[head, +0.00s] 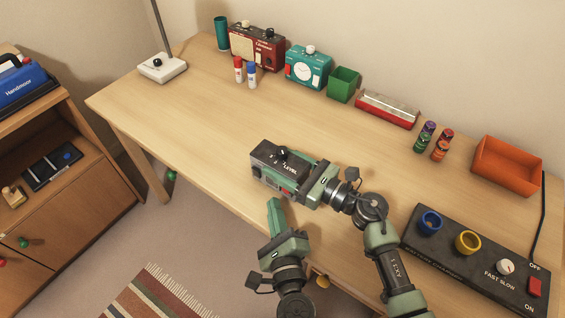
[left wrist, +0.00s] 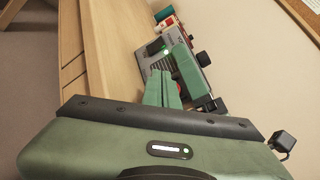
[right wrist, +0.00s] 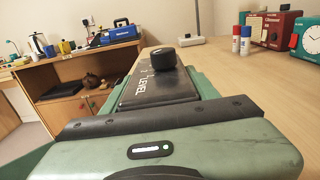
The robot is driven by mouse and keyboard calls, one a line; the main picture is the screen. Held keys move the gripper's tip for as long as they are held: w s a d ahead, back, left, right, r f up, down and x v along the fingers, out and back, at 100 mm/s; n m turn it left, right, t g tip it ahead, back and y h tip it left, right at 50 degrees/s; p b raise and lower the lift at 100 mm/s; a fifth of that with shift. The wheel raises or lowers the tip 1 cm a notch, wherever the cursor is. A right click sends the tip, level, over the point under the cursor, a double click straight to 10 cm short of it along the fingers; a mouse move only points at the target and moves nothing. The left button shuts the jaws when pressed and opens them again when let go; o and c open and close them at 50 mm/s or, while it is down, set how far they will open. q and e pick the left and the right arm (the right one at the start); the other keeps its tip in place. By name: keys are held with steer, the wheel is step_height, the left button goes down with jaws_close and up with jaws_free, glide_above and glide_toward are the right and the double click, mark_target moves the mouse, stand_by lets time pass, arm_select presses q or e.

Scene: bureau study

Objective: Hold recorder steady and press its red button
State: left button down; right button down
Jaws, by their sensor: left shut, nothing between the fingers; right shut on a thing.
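The recorder (head: 276,153) is a dark box with a black knob and the word LEVEL on its top, near the front edge of the desk. My right gripper (head: 303,178) is shut on its right end; the right wrist view shows the recorder (right wrist: 155,87) between the fingers. My left gripper (head: 273,203) is shut and empty, its fingertips just in front of the recorder's front face. In the left wrist view its closed fingers (left wrist: 161,78) point at the recorder's grey front (left wrist: 156,58). A small red patch shows low on the front in the head view; I cannot tell whether the fingertips touch it.
A black control panel (head: 435,258) with rings, a knob and a red switch lies at the right. A red radio (head: 257,50), teal clock (head: 308,70), green box (head: 343,87) and orange tray (head: 508,170) line the back. The desk left of the recorder is clear.

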arm_select(q)
steer(key=shift+w+d, duration=0.55)
steer(key=shift+w, duration=0.15)
steer(key=shift+w, duration=0.1)
stand_by(1.5)
steer(key=shift+w+d, duration=0.25)
steer(key=shift+w, duration=0.05)
stand_by(0.4)
steer(key=shift+s+a, duration=0.3)
steer(key=shift+s, duration=0.1)
steer(key=shift+s+a, duration=0.6)
steer(key=shift+s, duration=0.2)
steer(key=shift+s+a, duration=0.55)
steer(key=shift+s, duration=0.3)
steer(key=shift+s+a, duration=0.6)
steer(key=shift+s, duration=0.2)
